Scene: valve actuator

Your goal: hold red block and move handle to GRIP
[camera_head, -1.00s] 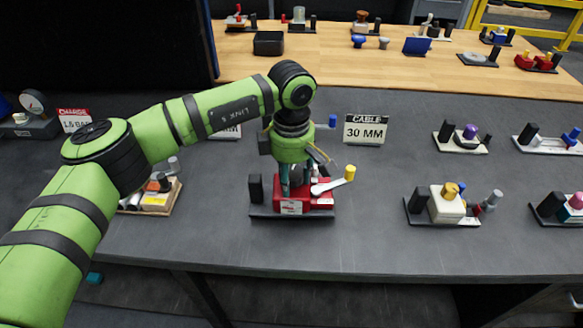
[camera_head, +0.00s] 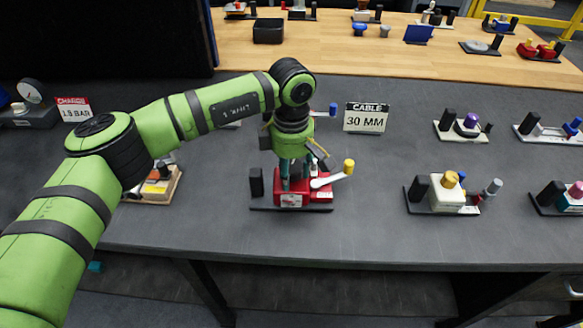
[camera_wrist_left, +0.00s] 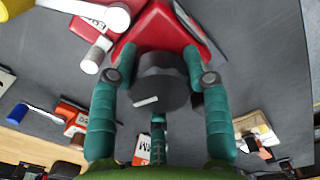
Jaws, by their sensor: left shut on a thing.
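The red block (camera_head: 319,196) stands on a dark base plate (camera_head: 262,207) near the front of the grey table. My left gripper (camera_head: 293,180) comes down on it from above. The white handle (camera_head: 326,181) with a yellow knob (camera_head: 349,166) points right and slightly up. The handle also shows in the left wrist view (camera_wrist_left: 85,8). The GRIP mark is not readable. My right gripper is not in view.
A black upright (camera_head: 256,182) stands at the plate's left end. A blue-knobbed lever (camera_head: 333,109) and a "CABLE 30 MM" sign (camera_head: 366,117) are behind. A cream device (camera_head: 446,196) stands right, a wooden-based device (camera_head: 157,187) left. Bare table lies between the red and cream devices.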

